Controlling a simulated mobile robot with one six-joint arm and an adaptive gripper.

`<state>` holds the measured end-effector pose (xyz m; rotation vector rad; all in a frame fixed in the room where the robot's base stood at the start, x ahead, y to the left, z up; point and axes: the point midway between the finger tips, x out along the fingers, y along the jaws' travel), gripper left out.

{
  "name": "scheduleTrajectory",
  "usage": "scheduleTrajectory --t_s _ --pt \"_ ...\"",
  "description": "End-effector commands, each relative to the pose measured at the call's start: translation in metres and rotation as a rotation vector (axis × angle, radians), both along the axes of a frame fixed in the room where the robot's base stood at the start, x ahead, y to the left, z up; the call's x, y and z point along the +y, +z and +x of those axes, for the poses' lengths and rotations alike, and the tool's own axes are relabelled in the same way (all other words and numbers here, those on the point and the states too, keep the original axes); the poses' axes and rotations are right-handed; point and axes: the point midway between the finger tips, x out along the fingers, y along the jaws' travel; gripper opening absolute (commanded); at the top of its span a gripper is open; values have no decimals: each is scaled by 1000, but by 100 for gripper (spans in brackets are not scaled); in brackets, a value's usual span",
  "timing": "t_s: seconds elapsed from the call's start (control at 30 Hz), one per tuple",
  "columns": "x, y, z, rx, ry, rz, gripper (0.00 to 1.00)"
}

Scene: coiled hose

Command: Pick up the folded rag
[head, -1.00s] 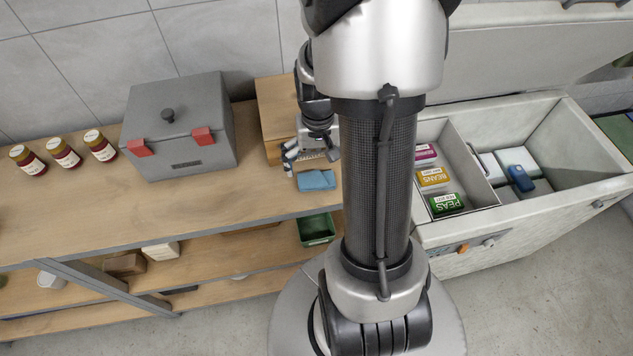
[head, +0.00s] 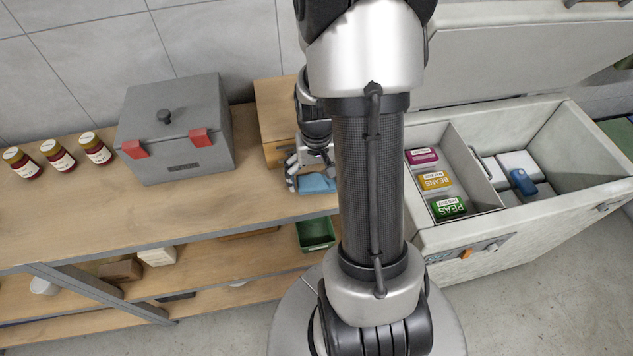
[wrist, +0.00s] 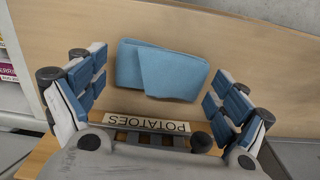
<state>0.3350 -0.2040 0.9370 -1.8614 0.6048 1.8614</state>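The folded rag (wrist: 172,72) is blue and lies flat on the wooden shelf top. In the wrist view it sits between and just beyond my gripper's (wrist: 153,90) two spread fingers, touching neither as far as I can see. My gripper is open and empty. In the head view the rag (head: 317,183) lies near the shelf's front edge, partly covered by my gripper (head: 308,176) and beside my arm.
A wooden box (head: 277,115) stands behind my gripper; a "POTATOES" label (wrist: 146,124) shows in the wrist view. A grey lidded box (head: 177,130) and several jars (head: 58,158) stand left. An open chest freezer (head: 560,185) stands right. A green bin (head: 315,232) is below.

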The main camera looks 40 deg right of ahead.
Motion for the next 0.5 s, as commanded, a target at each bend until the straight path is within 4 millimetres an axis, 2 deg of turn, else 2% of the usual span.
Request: scheduleTrajectory --t_s 0.03,0.33,0.5 --pt "0 0 0 0 0 0 83" --pt "0 0 0 0 0 0 63" --pt "0 0 0 0 0 0 63"
